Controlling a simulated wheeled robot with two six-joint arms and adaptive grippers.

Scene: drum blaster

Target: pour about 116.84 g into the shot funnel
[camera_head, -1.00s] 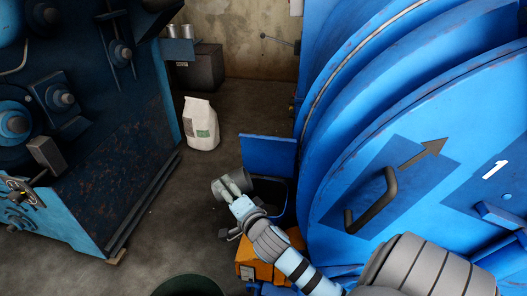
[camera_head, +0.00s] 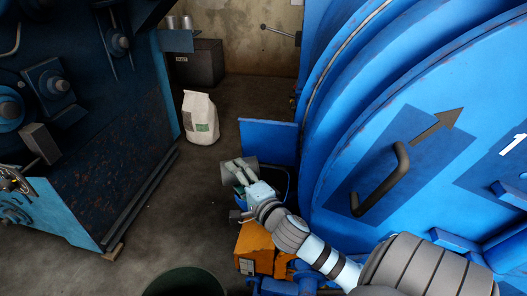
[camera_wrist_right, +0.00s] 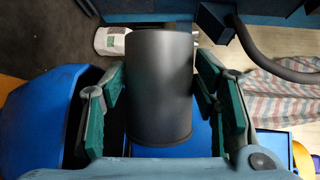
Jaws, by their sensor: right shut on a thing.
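My right gripper (camera_head: 244,172) is shut on a grey metal cup (camera_head: 233,172), whose body sits between the green finger pads in the right wrist view (camera_wrist_right: 160,85). The cup is beside and partly over a blue open-topped box with a raised flat flap (camera_head: 268,141), which may be the shot funnel. The box's inside is dark and mostly hidden by my gripper and arm. The cup looks tilted; its contents and any pouring stream cannot be seen. My left gripper is not in view.
The large blue drum machine (camera_head: 400,120) fills the right. An orange block (camera_head: 254,246) sits below the box. A dark green bin (camera_head: 185,283) is at the bottom. A white bag (camera_head: 200,118) stands on the clear floor. A dark blue machine (camera_head: 90,140) is at left.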

